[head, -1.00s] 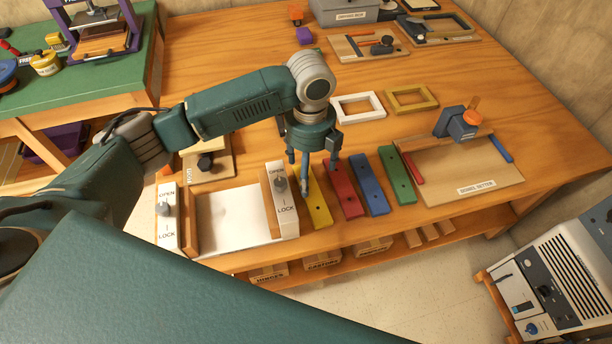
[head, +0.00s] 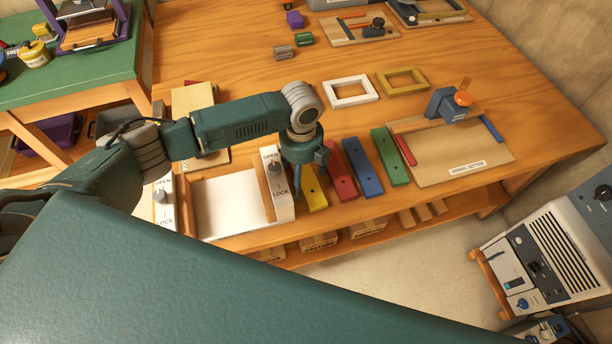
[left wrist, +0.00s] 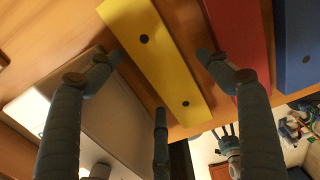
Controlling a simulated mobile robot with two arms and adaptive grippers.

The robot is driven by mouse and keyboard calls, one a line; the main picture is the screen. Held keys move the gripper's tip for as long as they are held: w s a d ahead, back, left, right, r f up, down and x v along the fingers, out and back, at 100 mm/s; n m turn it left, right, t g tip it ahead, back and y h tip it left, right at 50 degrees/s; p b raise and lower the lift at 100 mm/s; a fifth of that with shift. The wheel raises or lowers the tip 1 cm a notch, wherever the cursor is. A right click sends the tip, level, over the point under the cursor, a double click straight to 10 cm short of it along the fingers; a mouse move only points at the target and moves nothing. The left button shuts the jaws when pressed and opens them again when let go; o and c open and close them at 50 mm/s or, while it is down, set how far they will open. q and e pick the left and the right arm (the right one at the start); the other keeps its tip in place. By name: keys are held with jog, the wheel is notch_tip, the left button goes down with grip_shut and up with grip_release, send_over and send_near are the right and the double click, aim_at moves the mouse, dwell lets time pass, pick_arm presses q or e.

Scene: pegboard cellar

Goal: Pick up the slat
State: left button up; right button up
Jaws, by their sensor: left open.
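Several coloured slats lie side by side on the wooden bench: a yellow slat (head: 315,196), a red slat (head: 342,172), a blue slat (head: 366,168) and a green slat (head: 390,158). My left gripper (head: 311,184) is over the yellow slat, which it partly hides in the head view. In the left wrist view my left gripper (left wrist: 159,62) is open, with fingers on both sides of the yellow slat (left wrist: 140,35) and nothing held. Contact cannot be told. The red slat (left wrist: 238,30) is close beside the right finger.
A white-topped fixture with OPEN/LOCK end blocks (head: 278,185) stands just left of the yellow slat. A board with a blue clamp (head: 446,105) lies right of the green slat. White (head: 350,92) and yellow frames (head: 403,81) lie behind. The front bench edge is close.

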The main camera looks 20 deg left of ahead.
pick_arm(q)
jog(key=c, duration=1.3)
jog(key=shift+r, duration=0.15)
